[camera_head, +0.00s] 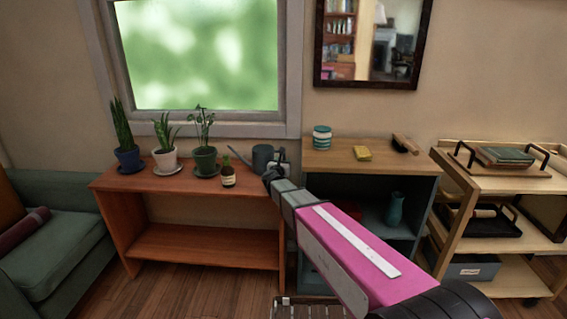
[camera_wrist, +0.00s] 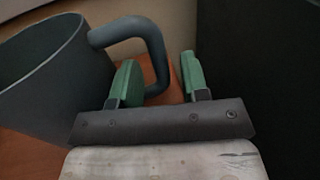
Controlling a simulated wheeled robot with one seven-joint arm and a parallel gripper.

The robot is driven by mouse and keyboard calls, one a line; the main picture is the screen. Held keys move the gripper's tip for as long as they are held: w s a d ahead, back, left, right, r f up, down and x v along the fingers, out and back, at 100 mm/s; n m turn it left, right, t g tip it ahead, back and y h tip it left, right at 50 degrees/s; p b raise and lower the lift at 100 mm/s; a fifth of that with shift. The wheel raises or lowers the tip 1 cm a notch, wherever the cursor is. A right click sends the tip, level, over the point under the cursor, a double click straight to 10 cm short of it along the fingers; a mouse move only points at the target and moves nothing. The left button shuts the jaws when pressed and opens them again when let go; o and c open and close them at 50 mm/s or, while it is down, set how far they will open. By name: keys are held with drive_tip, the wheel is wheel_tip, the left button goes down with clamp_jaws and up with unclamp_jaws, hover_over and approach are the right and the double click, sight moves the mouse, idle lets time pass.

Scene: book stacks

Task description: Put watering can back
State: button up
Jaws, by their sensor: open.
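The dark grey watering can (camera_head: 262,158) stands at the right end of the reddish-brown wooden table (camera_head: 150,184), under the window. In the wrist view the can (camera_wrist: 50,85) fills the left side, and its handle (camera_wrist: 128,30) curves toward my gripper. My gripper (camera_wrist: 158,78) is open. Its green fingers are on either side of the handle's lower part, with a gap visible on the right. In the head view my gripper (camera_head: 270,174) is at the can's right side and partly hides it. Whether a finger touches the handle cannot be told.
Several potted plants (camera_head: 205,160) and a brown bottle (camera_head: 228,172) stand left of the can. A dark shelf unit (camera_head: 345,160) on the right holds a striped jar (camera_head: 322,138), a yellow block (camera_head: 362,153) and a brush (camera_head: 405,144). A wooden cart (camera_head: 455,165) stands farther right.

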drive_tip(key=v, duration=1.1)
